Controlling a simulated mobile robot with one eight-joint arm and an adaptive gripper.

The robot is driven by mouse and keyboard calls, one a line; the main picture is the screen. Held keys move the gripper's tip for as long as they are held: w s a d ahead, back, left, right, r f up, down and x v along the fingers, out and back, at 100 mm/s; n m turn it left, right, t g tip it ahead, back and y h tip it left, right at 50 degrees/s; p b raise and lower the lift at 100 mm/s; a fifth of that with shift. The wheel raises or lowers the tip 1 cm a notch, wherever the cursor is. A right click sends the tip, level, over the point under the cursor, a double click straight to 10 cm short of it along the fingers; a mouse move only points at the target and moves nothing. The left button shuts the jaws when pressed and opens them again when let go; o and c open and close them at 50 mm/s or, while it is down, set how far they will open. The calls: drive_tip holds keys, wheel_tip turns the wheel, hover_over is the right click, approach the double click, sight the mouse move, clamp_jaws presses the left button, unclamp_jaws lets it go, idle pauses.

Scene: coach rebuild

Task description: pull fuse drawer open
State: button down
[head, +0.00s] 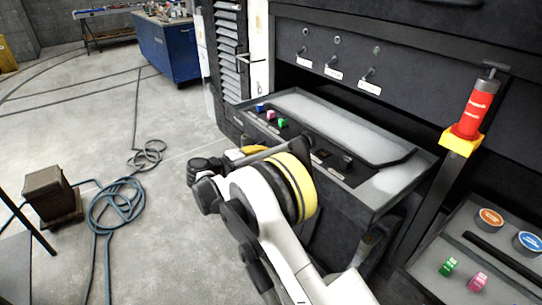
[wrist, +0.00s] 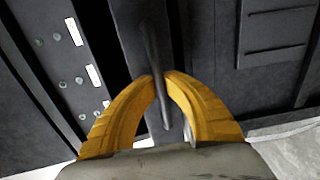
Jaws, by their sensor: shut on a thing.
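My gripper (wrist: 160,78) has its two curved yellow fingers closed on a dark bar handle (wrist: 150,42) in the wrist view. The handle runs up the picture in front of a dark panel. In the head view, my arm covers most of the gripper and the handle; only a bit of yellow finger (head: 254,150) shows beyond the wrist. I cannot tell for certain which dark front is the fuse drawer, or how far it stands open. A dark console ledge (head: 385,195) with a grey top panel is behind and right of my wrist.
Small blue, pink and green blocks (head: 270,115) sit on the ledge. A red cylinder (head: 473,108) on a yellow base stands at right. A blue cabinet (head: 168,48) is at the back.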

drive_tip(key=c, duration=1.5)
unclamp_jaws()
drive_tip(key=shift+o, duration=0.2)
drive_tip(key=v, duration=1.2)
